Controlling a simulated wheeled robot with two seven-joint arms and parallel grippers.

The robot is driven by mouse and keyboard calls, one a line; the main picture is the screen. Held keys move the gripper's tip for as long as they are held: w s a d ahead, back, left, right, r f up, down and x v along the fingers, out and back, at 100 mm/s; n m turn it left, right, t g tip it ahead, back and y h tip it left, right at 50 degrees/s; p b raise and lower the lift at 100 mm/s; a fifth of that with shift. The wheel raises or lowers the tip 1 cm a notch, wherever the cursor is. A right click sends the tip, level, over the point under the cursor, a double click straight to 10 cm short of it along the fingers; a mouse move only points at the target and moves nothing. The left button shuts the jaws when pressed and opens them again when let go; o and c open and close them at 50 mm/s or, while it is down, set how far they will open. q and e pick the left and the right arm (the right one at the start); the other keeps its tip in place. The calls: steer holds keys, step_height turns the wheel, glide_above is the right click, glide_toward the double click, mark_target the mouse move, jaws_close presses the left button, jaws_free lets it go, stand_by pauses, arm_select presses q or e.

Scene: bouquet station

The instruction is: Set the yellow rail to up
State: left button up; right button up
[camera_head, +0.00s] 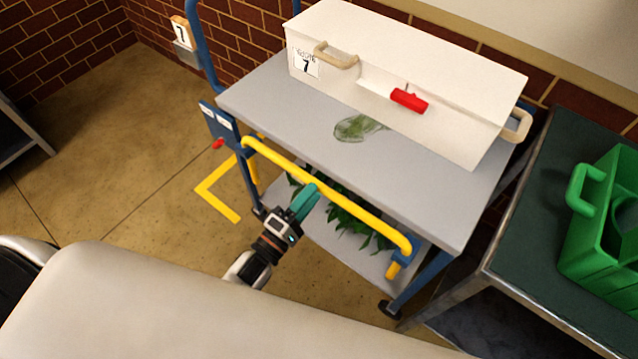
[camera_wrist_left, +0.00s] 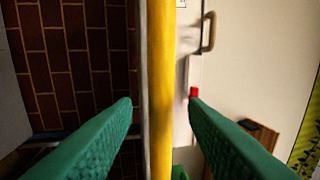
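The yellow rail (camera_head: 350,205) runs along the near side of a grey cart, close to the edge of its top shelf. Its ends meet blue parts of the cart frame. My left gripper (camera_head: 305,200), with green fingers, is at the rail's middle. In the left wrist view the rail (camera_wrist_left: 161,90) stands between the two fingers (camera_wrist_left: 160,105), which are open with a gap on each side. I cannot tell how deep the rail sits between them. My right gripper is in neither view.
A white box (camera_head: 400,75) with a red handle (camera_head: 409,100) stands on the cart's top shelf (camera_head: 270,100). Green leaves (camera_head: 350,220) lie on the lower shelf. A blue plate with labels and a red knob (camera_head: 218,144) is at the left post. A green caddy (camera_head: 600,230) stands on the right table.

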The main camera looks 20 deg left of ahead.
arm_select(q)
steer(key=shift+x, duration=1.9)
jaws_close()
